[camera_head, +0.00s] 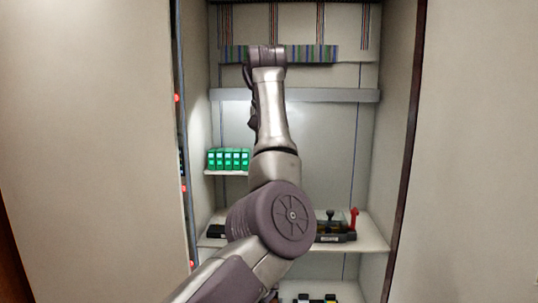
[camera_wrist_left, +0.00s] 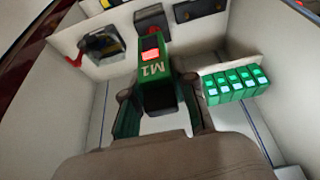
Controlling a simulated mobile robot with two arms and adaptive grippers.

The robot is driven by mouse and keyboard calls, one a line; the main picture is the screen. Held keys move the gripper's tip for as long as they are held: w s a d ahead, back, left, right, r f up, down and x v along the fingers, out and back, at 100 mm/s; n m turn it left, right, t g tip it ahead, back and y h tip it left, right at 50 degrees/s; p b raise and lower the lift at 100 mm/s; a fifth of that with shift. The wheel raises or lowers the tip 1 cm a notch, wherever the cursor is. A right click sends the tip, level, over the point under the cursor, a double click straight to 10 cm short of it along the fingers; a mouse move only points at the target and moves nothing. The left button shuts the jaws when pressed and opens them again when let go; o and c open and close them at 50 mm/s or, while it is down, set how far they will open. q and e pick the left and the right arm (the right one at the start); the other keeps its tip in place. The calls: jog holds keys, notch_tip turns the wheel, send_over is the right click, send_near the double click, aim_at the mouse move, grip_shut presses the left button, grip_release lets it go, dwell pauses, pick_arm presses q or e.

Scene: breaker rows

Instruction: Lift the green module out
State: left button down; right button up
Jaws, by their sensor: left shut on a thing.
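The green module (camera_wrist_left: 158,92) is marked M1 and has a lit red window. It shows in the left wrist view between the two fingers of my left gripper (camera_wrist_left: 157,103), which is shut on it. White cabinet surfaces show around and beyond it; I cannot tell whether its far end touches anything. In the head view my left arm reaches up into the cabinet and hides the gripper and the module. My right gripper is in neither view.
A row of green modules with lit windows (camera_head: 228,160) stands on a small shelf left of my arm, also seen in the left wrist view (camera_wrist_left: 235,85). A lower shelf (camera_head: 372,234) carries a red-handled switch (camera_head: 354,220). Cabinet walls flank my arm.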

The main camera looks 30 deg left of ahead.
pick_arm(q)
jog(key=shift+s+d+r, duration=0.1)
jog(key=shift+s+r, duration=0.1)
jog(key=shift+r, duration=0.25)
jog(key=shift+w+r, duration=0.1)
jog(key=shift+r, duration=1.05)
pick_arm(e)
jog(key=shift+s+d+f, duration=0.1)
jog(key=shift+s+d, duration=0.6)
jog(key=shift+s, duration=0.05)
